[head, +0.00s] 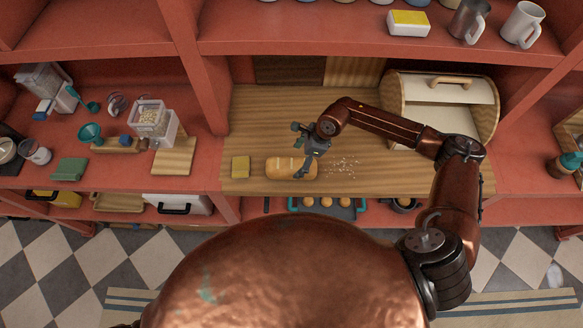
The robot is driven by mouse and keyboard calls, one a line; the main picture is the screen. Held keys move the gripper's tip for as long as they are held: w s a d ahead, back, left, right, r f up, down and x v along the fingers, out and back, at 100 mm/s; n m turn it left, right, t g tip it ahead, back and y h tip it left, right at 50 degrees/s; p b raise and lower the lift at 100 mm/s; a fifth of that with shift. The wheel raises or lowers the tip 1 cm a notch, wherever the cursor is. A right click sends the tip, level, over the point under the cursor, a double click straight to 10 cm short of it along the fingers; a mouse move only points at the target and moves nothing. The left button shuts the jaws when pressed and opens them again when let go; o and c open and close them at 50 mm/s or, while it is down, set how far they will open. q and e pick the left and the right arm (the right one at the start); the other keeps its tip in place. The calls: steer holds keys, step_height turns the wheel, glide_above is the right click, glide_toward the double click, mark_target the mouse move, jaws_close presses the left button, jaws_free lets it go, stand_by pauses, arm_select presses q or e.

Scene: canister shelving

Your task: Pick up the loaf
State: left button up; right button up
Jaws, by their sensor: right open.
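The loaf (279,168) is a golden-brown bread with pale scores on top. It lies on the wooden counter (255,120) in the middle of the head view. My right gripper (301,172) is open and points down over the right part of the loaf, with its fingers hiding some of it. I cannot tell whether the fingers touch the loaf. My left gripper is not in view.
A yellow block (240,167) lies just left of the loaf. Crumbs (343,167) are scattered to its right. A bread box (440,103) stands at the back right. A tray of buns (326,205) sits on the shelf below. The counter behind the loaf is mostly clear.

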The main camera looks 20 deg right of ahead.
steer(key=shift+x, duration=0.95)
steer(key=p+x, duration=0.1)
steer(key=x, duration=0.1)
steer(key=p+x, duration=0.1)
steer(key=x, duration=0.1)
steer(key=shift+s+f, duration=0.15)
steer(key=shift+s, duration=0.05)
steer(key=shift+a+f, duration=0.15)
steer(key=shift+f, duration=0.25)
steer(key=shift+c, duration=0.3)
steer(key=shift+w+r, duration=0.1)
steer(key=c, duration=1.6)
